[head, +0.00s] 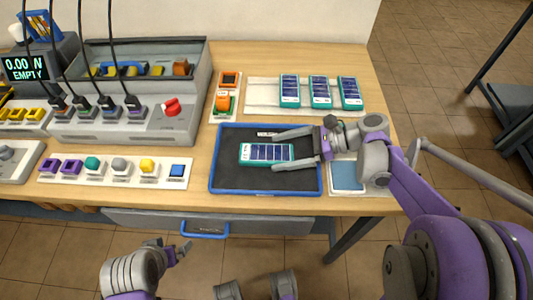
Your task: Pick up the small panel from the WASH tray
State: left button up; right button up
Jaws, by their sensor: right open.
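The small panel (266,153) is a dark blue solar panel with a teal frame, lying flat on the dark floor of a blue-rimmed tray (214,165) in the middle of the table. The tray's label is too small to read. My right gripper (276,150) reaches in from the right, low over the tray. Its fingers are spread, one beyond the panel's far side and one near its close side, and hold nothing. My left gripper (183,250) is at the bottom, in front of the table and away from the tray; its jaws are unclear.
Several similar panels (320,92) stand on a white rack (262,95) at the back right. A blue pad (347,176) lies right of the tray. An orange switch block (222,101), a grey console (180,122) with cables and a strip of coloured buttons (113,180) are to the left.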

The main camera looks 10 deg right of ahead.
aim_at(266, 155)
jog(key=x, duration=0.2)
jog(key=shift+w+a+f, duration=0.1)
jog(key=shift+w+a, duration=0.05)
jog(key=shift+a, duration=0.15)
jog(key=c, duration=1.4)
